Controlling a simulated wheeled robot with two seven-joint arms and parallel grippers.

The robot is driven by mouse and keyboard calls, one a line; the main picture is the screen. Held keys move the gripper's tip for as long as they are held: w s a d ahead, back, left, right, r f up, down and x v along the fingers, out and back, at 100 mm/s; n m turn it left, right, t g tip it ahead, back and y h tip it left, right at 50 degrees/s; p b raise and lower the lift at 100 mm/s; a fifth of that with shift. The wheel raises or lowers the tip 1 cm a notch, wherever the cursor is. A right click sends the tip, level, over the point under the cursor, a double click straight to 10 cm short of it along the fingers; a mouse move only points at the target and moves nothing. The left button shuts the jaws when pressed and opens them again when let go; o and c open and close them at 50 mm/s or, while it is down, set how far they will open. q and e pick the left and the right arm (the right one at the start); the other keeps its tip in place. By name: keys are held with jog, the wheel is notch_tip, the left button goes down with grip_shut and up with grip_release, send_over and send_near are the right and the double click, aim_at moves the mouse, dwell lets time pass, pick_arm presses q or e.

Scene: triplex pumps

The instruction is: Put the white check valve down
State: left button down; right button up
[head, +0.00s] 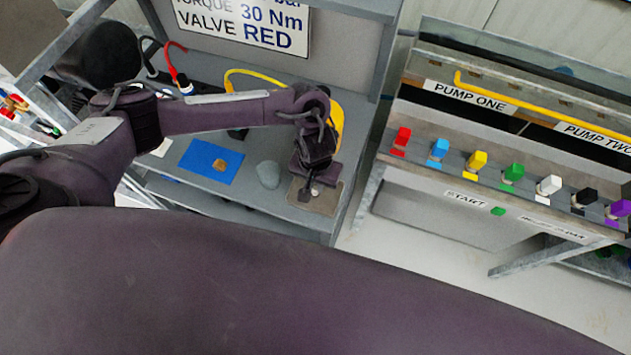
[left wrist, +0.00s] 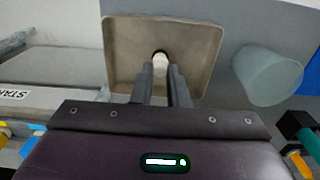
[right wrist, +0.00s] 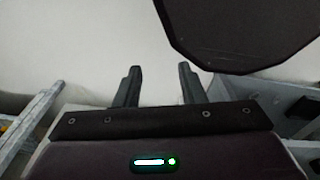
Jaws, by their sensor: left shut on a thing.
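My left gripper (head: 308,190) is shut on the white check valve (left wrist: 160,62), whose pale end shows between the fingertips in the left wrist view. In the head view a small pale bit of it (head: 315,191) shows by the fingers. The valve is over the beige square tray (left wrist: 125,50) on the grey bench; the tray (head: 328,204) is partly hidden by the gripper in the head view. I cannot tell whether the valve touches the tray floor. My right gripper (right wrist: 158,88) is open and empty in the right wrist view, away from the bench.
A grey cup (head: 268,174) stands just left of the tray. A blue mat (head: 212,160) with a small brown piece lies farther left. A yellow hose (head: 255,76) runs behind my left arm. The pump stand with coloured valves (head: 478,163) is to the right, across a gap.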

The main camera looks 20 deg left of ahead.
aim_at(316, 188)
jog(key=shift+w, duration=0.1)
pick_arm(q)
jog(key=c, duration=1.5)
grip_release()
jog(key=shift+o, duration=0.3)
pick_arm(e)
jog(key=shift+w, duration=0.45)
